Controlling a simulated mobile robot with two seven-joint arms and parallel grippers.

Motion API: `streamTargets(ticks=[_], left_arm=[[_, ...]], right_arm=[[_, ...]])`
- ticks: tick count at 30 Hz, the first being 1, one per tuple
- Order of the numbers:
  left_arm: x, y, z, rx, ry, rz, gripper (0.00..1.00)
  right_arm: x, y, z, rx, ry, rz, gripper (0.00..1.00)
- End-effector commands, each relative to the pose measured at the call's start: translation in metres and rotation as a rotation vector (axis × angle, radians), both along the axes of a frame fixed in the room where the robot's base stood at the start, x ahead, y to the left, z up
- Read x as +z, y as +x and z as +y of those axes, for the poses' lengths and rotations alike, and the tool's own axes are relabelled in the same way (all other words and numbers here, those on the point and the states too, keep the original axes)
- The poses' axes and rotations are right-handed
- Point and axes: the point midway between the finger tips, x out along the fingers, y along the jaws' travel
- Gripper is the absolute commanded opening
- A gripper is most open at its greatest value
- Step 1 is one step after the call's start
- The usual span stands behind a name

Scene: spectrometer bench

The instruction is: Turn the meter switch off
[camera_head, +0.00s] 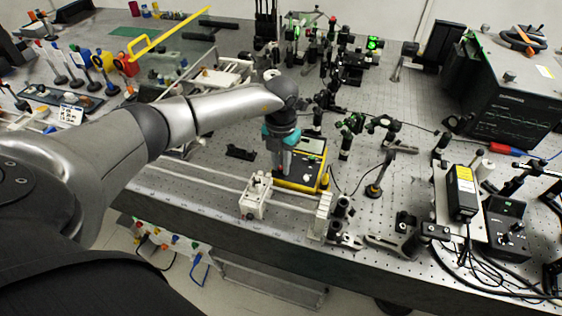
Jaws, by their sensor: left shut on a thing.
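The meter (314,165), a black and yellow box, lies on the perforated bench near its front edge, in the middle of the head view. My left arm reaches in from the left, and its gripper (284,168) points down over the left part of the meter. The gripper is shut at the meter's face, on what seems to be the meter switch. The switch itself is hidden by the fingers. My right gripper is not in view.
A white rail (205,180) with a white block (256,195) runs in front of the meter. Optical mounts (347,135) stand close on its right. A large black box (503,90) is at the back right. Coloured posts (75,70) stand at the left.

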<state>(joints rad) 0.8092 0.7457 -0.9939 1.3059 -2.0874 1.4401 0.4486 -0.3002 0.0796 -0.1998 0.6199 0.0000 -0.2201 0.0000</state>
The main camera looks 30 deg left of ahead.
Motion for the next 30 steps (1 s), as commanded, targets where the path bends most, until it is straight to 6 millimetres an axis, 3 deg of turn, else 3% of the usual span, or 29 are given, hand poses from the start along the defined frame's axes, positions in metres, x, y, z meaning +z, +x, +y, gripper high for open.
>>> streamTargets(ticks=[14, 15, 22, 30], left_arm=[[0.0004, 0.0004, 0.0003, 0.014, 0.0, -0.001, 0.0], [0.0004, 0.0004, 0.0004, 0.014, 0.0, -0.001, 0.26], [0.0003, 0.0003, 0.0004, 0.013, 0.0, -0.001, 0.52], [0.0009, 0.0003, 0.0003, 0.012, 0.0, -0.001, 0.53]], right_arm=[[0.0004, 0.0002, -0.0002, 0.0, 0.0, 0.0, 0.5], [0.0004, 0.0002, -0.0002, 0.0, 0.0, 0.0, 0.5], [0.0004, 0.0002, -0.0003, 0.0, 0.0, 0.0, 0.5], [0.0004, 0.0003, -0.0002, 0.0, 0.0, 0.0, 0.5]])
